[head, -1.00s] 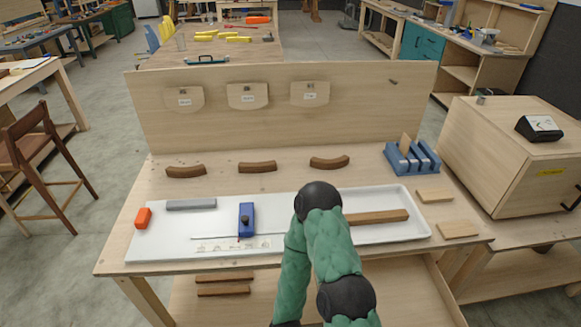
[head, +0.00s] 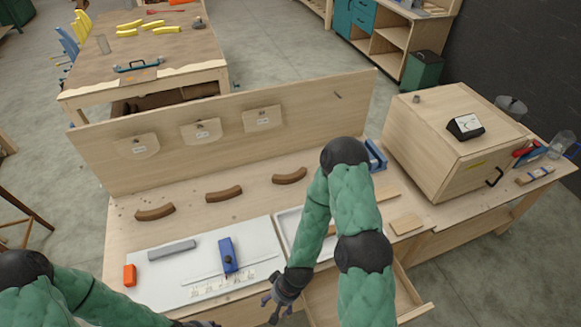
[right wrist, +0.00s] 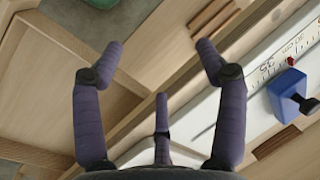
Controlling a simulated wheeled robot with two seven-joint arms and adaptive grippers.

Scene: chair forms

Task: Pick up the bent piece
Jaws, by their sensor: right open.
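Three curved brown wooden pieces lie in a row behind the trays in the head view: a left one (head: 155,212), a middle one (head: 224,194) and a right one (head: 290,176). They look alike, and all rest on the bench top. My right gripper (head: 279,300) hangs at the bench's front edge, well apart from them. In the right wrist view its fingers (right wrist: 160,48) are spread and empty. My left gripper (head: 203,324) shows only as a sliver at the bottom edge, so its jaws cannot be judged.
A blue gauge tool (head: 228,254), a grey bar (head: 172,250) and an orange block (head: 129,275) lie on the left white surface. A backboard (head: 220,138) stands behind the curved pieces. An open drawer (head: 395,312) juts out in front. A wooden cabinet (head: 455,145) stands at right.

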